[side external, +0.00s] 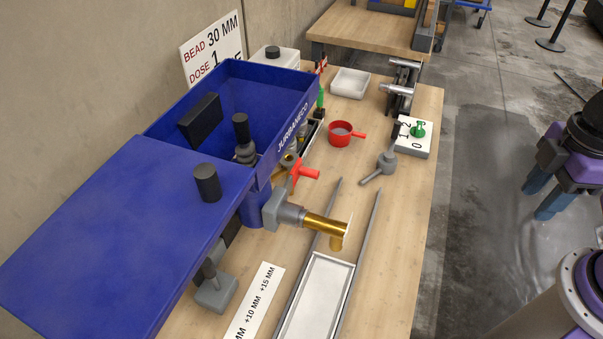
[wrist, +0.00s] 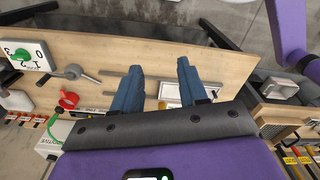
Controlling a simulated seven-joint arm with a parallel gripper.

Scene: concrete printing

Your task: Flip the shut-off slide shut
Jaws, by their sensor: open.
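A blue hopper (side external: 225,110) stands on the wooden bench. A grey block with a brass nozzle (side external: 322,224) comes off its front. A red handle (side external: 304,172) sits just above the block. A thin pale edge shows at the nozzle's outer end; I cannot tell which of these parts is the shut-off slide or its position. My gripper (side external: 540,200) is at the right of the side view, over the floor beyond the bench edge, well apart from the nozzle. In the wrist view its two blue fingers (wrist: 160,68) are spread with nothing between them.
A white tray (side external: 315,300) lies between two metal rails below the nozzle. A red cup (side external: 340,133), a grey handled piece (side external: 379,167) and a dial box with green knob (side external: 413,136) stand behind. A marked scale strip (side external: 255,302) lies left. The bench's right side is mostly bare.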

